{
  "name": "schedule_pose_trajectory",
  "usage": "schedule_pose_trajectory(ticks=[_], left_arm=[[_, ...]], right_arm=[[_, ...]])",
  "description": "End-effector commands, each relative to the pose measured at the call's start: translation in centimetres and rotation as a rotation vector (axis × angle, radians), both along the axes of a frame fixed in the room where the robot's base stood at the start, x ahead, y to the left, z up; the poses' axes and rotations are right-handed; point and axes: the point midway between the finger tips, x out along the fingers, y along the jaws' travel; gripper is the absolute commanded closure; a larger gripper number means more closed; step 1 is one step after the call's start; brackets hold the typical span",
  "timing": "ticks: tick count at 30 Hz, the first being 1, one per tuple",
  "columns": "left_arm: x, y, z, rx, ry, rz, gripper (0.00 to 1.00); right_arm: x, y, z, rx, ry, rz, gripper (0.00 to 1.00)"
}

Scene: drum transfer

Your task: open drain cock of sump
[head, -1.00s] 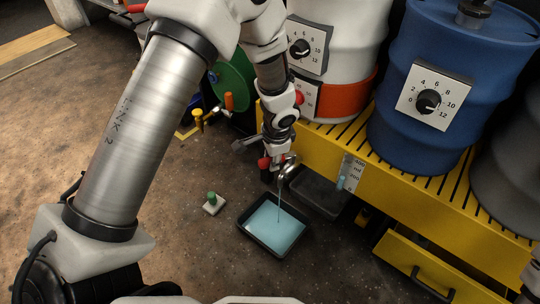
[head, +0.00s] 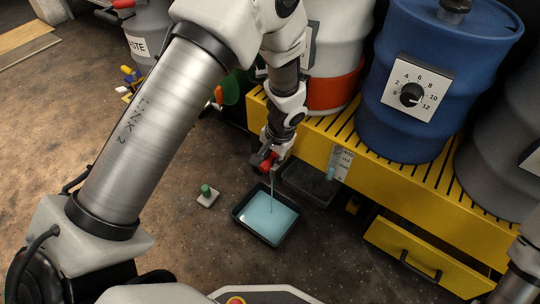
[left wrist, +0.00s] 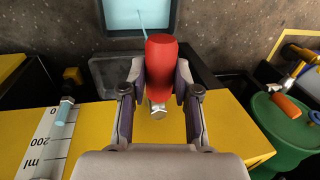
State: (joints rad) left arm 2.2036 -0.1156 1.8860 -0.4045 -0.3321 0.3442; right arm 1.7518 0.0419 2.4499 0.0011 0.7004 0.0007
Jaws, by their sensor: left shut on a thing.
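The drain cock's red handle (head: 265,161) is at the front of the yellow sump (head: 410,190). In the left wrist view the handle (left wrist: 161,62) stands between the two fingers, with a metal stem (left wrist: 158,108) below it. My left gripper (head: 262,160) is shut on this handle. A thin stream of pale blue liquid falls from the cock into a black tray (head: 237,217), which holds a pool of blue liquid (head: 266,214). The spout is mostly hidden behind my gripper. My right gripper is out of view.
A level gauge (head: 341,163) is on the sump's front. A blue drum (head: 410,125) and a white and red drum (head: 333,92) stand on the sump. A green-knobbed block (head: 207,195) lies left of the tray. A yellow drawer (head: 400,253) stands out at lower right.

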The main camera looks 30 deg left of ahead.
Motion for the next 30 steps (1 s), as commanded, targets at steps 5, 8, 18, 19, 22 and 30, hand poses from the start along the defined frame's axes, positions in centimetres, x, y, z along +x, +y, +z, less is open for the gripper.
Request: schedule_pose_trajectory(ticks=[5, 8, 18, 19, 22, 30], left_arm=[[0.0, -0.1, -0.1, -0.002, -0.001, 0.009, 1.0], [0.0, -0.1, -0.1, -0.002, -0.001, 0.009, 1.0], [0.0, 0.0, 0.0, -0.001, -0.001, 0.006, 0.44], [0.0, 0.0, 0.0, -0.001, -0.001, 0.006, 0.44], [0.0, -0.1, 0.4, 0.0, -0.002, 0.006, 0.44], [0.0, -1.2, 6.1, 0.0, -0.006, 0.004, 0.44]], right_arm=[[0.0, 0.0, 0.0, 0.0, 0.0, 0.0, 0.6], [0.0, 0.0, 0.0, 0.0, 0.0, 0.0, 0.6], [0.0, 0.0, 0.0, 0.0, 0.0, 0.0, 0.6], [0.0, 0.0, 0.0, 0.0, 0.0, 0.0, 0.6], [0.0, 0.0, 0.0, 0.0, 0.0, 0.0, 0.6], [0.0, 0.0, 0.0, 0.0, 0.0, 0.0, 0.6]])
